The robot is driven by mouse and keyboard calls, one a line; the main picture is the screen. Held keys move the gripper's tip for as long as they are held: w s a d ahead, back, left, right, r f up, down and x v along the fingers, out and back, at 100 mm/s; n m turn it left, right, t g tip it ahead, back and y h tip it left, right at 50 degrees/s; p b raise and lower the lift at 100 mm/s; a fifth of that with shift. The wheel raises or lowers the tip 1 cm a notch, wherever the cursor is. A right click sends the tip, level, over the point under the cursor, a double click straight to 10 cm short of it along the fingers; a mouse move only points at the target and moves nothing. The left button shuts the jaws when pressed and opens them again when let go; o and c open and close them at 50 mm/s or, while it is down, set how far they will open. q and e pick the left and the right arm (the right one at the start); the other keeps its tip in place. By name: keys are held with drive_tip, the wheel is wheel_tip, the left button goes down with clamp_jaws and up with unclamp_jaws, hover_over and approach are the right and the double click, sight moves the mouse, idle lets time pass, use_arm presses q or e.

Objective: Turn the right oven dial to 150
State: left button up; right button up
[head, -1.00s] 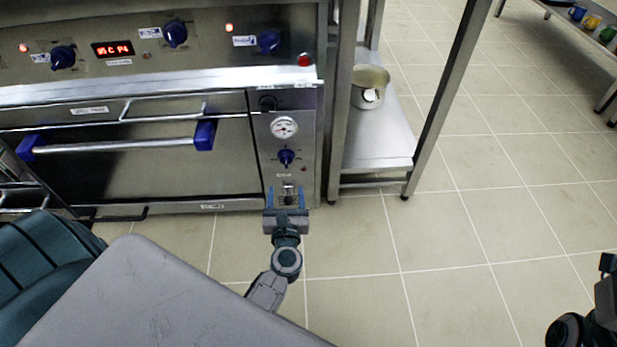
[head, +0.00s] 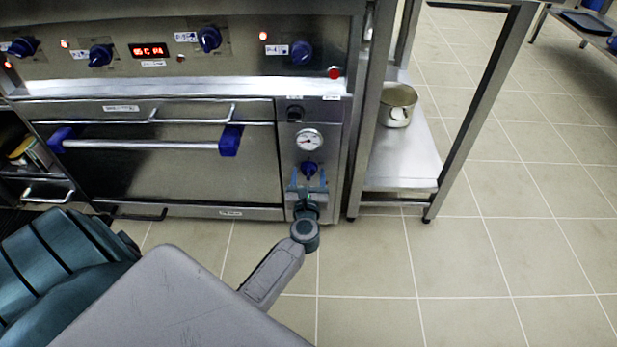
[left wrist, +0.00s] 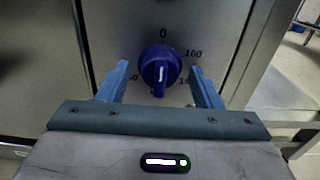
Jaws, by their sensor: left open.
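The right oven dial (head: 309,168) is a blue knob on the narrow steel panel right of the oven door, below a round gauge. In the left wrist view, the dial (left wrist: 160,66) has a white line running roughly up and down. A 0 is printed above it and 100 at upper right; lower marks are partly hidden by the fingers. My left gripper (head: 309,182) is open in front of the dial. In the left wrist view, the left gripper (left wrist: 160,76) has one blue finger on each side of the knob, with gaps visible. My right gripper is out of view.
The oven door (head: 170,175) has a horizontal bar handle with blue ends. Several other blue knobs line the upper panel (head: 240,62). The tiled floor (head: 480,260) at right is clear.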

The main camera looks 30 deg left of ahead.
use_arm(q)
drive_tip(key=c, duration=1)
